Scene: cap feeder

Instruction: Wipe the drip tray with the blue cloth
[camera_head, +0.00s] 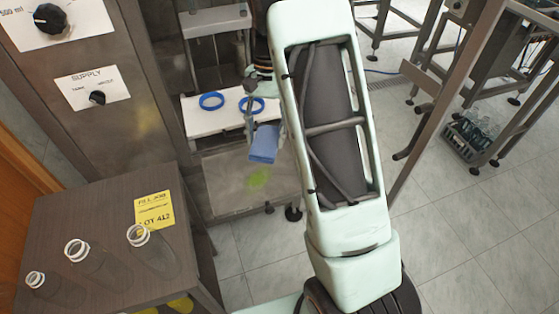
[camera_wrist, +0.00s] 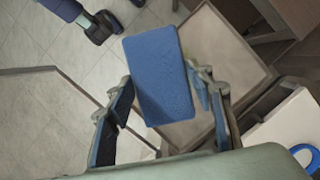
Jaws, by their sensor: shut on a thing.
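The blue cloth (camera_head: 264,143) is a folded, block-like pad. My gripper (camera_head: 252,123) is shut on it, and it hangs below the fingers, seemingly above the drip tray. In the wrist view the cloth (camera_wrist: 158,70) sits between my two fingers. The drip tray (camera_head: 222,175) is a shallow grey metal tray low at the front of the machine. A yellow-green spill (camera_head: 259,178) lies on it, just below the cloth in the head view. The tray (camera_wrist: 225,40) also shows behind the cloth in the wrist view, where the cloth and right finger hide part of it.
A white shelf (camera_head: 200,119) with two blue rings (camera_head: 211,101) is behind the tray. A dark cabinet (camera_head: 95,225) with several clear bottles and a yellow label (camera_head: 154,210) stands at left. Metal frames and a crate (camera_head: 472,132) are at right; tiled floor lies open between.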

